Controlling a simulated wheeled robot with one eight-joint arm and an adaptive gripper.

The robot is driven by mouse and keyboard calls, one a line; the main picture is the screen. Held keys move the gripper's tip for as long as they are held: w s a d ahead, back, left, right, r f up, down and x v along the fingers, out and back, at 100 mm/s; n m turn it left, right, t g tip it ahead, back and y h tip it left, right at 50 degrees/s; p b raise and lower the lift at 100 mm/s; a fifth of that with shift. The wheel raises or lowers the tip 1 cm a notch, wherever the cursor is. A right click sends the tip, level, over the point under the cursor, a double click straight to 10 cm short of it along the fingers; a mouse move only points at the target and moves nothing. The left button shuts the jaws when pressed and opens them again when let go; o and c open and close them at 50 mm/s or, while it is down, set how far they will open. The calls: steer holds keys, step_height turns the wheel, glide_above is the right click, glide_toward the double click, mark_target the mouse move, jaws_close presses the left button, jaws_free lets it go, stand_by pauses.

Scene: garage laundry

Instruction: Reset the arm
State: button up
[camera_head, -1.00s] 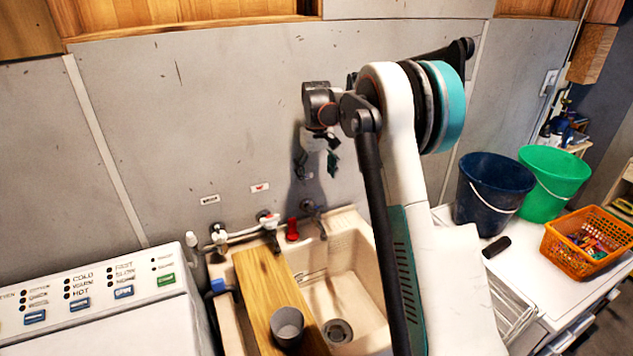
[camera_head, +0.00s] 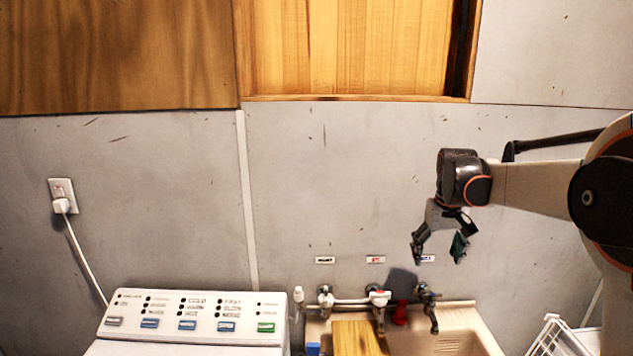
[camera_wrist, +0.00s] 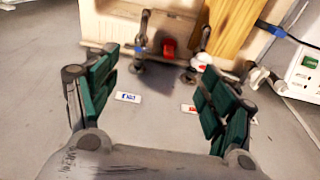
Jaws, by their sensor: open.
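My gripper (camera_head: 438,247) hangs at the right in the head view, in front of the grey wall and above the sink's taps. Its fingers point down and are spread apart with nothing between them. In the wrist view my gripper (camera_wrist: 158,105) shows two green-padded fingers, wide apart and empty. The sink (camera_head: 470,342) lies below it at the lower right. A red object (camera_head: 400,314) stands at the sink's back edge near the taps, and it also shows in the wrist view (camera_wrist: 168,47).
A white washer panel (camera_head: 195,318) is at the lower left. A wooden board (camera_head: 357,338) lies across the sink. A wooden cupboard (camera_head: 350,50) hangs above on the wall. A white wire rack (camera_head: 560,335) is at the lower right.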

steer(key=s+a+r+t+b, duration=0.1)
steer(key=s+a+b, duration=0.15)
steer(key=s, duration=0.55)
steer(key=s+a+r+t+b, duration=0.15)
steer(key=s+a, duration=0.25)
steer(key=s, duration=0.4)
steer(key=s+a+f+t+b, duration=0.1)
steer(key=s+a+f+b, duration=0.1)
steer(key=s+f, duration=0.3)
steer(key=s+a+f+t+b, duration=0.1)
steer(key=s+a+f+t, duration=0.1)
steer(key=s+f, duration=0.4)
steer(key=s, duration=0.5)
steer(key=shift+s+b, duration=0.35)
steer(key=shift+s, duration=0.05)
